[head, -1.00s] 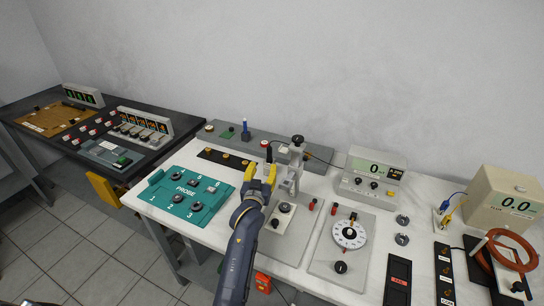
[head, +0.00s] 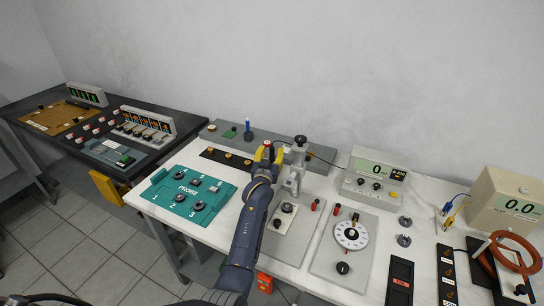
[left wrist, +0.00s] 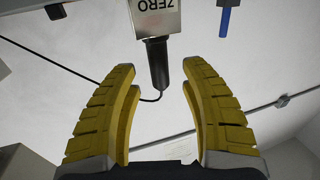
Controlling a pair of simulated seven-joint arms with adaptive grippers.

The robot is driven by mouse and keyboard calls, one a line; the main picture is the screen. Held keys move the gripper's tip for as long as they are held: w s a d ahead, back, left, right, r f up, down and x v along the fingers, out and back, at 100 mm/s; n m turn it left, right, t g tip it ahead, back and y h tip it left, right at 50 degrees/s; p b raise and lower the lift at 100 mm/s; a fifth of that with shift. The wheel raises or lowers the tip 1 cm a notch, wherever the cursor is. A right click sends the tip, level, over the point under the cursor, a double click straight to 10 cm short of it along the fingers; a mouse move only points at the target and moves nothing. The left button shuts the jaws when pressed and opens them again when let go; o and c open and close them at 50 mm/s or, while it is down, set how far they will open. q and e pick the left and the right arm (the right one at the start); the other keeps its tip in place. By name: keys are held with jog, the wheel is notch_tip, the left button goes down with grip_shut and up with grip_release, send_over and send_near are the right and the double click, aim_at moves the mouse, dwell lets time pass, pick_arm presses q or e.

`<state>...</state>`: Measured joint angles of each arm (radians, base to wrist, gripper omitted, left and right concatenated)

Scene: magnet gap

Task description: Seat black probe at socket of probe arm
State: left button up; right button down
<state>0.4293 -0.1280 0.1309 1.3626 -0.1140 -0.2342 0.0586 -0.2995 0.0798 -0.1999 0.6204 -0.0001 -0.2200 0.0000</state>
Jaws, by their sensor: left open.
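The black probe (left wrist: 158,65) shows in the left wrist view as a dark handle with a thin cable. One end meets a grey block marked ZERO (left wrist: 155,18), seen upside down. My left gripper (head: 269,153) is open, with its yellow fingers (left wrist: 157,90) on either side of the probe and visible gaps to it. In the head view the gripper mostly hides the probe. The probe arm (head: 293,178) is the pale stand with a black knob on top, just right of the gripper. I cannot make out its socket clearly. My right gripper is not in view.
A teal PROBE board (head: 188,197) lies left of my arm. A long grey panel (head: 225,133) with a blue post (head: 248,130) runs behind.

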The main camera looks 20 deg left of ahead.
pick_arm(q)
jog(key=shift+w+a, duration=0.1)
jog(key=shift+w, duration=0.7)
jog(key=shift+c, duration=0.5)
grip_shut()
